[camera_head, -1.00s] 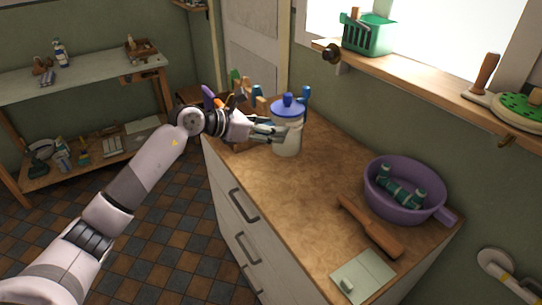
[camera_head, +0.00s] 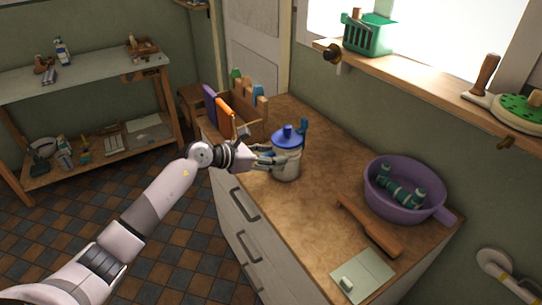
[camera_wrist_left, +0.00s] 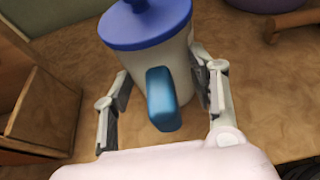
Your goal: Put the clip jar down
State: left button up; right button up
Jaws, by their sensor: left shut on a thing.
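The clip jar (camera_head: 287,165) is pale with a blue lid (camera_head: 288,136) and blue side parts. It stands upright over the wooden worktop (camera_head: 325,195), near its front edge. My left gripper (camera_head: 273,160) is shut on the jar from the left, with a finger on each side. In the left wrist view the jar (camera_wrist_left: 150,55) sits between the two fingers, with a blue clip or handle (camera_wrist_left: 163,98) facing the palm. The jar's base is low at the worktop; I cannot tell whether it touches. My right gripper is not in view.
A wooden box (camera_head: 240,125) with purple and orange items stands behind and left of the jar. A purple basin (camera_head: 375,200) with a green object, a wooden brush (camera_head: 370,228) and a pale green board (camera_head: 362,277) lie to the right. The worktop between is clear.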

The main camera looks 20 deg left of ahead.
pick_arm(q)
jog(key=o, duration=1.2)
jog(key=shift+f, duration=0.15)
jog(key=shift+c, duration=0.2)
jog(key=o, duration=0.5)
jog(key=shift+r, duration=0.2)
jog(key=shift+s+a, duration=0.2)
jog(key=b+v, duration=0.2)
jog(key=v, duration=0.9)
jog(key=shift+s, duration=0.2)
